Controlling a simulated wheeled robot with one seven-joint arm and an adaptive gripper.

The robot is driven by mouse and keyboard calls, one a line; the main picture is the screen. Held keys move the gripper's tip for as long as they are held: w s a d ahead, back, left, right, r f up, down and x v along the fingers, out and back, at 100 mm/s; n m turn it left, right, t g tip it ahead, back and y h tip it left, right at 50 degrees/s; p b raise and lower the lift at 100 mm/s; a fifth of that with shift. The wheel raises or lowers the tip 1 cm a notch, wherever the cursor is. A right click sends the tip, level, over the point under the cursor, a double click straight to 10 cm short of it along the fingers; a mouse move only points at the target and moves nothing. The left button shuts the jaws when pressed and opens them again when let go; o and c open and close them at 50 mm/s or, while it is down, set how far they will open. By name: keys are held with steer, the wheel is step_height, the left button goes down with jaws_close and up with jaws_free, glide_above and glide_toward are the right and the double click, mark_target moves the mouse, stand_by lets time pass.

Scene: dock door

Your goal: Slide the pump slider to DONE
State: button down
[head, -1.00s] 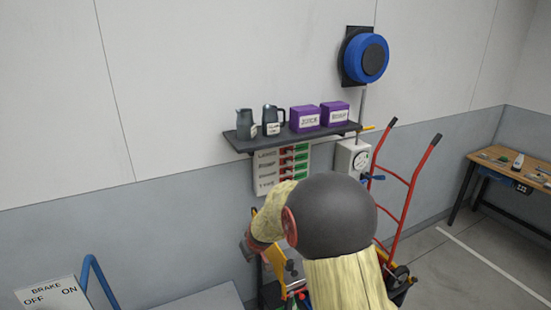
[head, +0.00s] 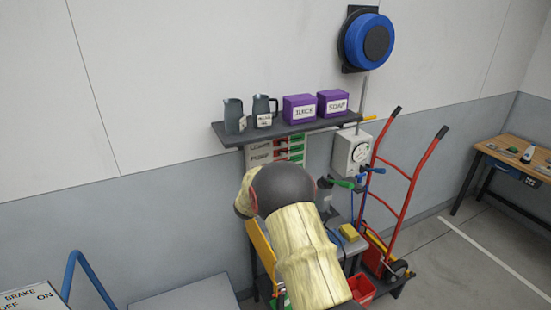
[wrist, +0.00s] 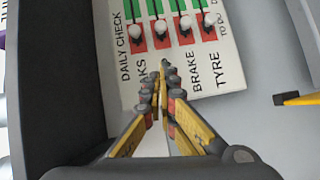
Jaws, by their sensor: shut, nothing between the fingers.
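The check board (wrist: 222,84) shows turned on its side in the wrist view, with several sliders in red and green tracks. The pump slider (wrist: 160,27) looks to be the second from the left, since its label is hidden behind my fingers between LEAKS and BRAKE. Its pale knob sits in the red part, with green beyond it. The other visible knobs also sit on red. My gripper (wrist: 163,70) is shut and empty, its tips short of the pump knob in the picture. In the head view my arm covers the gripper and much of the board (head: 262,149).
A dark shelf (head: 240,137) above the board holds two jugs and purple JUICE (head: 299,108) and SOAP (head: 333,103) boxes. A grey dial box (head: 350,152) is on the right. A red hand truck (head: 411,180) stands beyond it.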

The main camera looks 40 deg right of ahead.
stand_by(0.3)
glide_toward(278, 152)
steer(key=w+a, duration=0.1)
steer(key=w, duration=0.2)
steer(key=d, duration=0.2)
steer(key=d+b, duration=0.1)
steer(key=d, duration=0.1)
steer(key=shift+f, duration=0.3)
steer(key=shift+s, duration=0.1)
steer(key=d, duration=0.3)
steer(key=s+d, duration=0.1)
steer(key=d, duration=0.2)
steer(key=s+d, duration=0.1)
steer(key=d, duration=0.2)
steer(key=shift+s+d, duration=0.1)
steer(key=shift+d, duration=0.1)
steer(key=shift+a, duration=0.1)
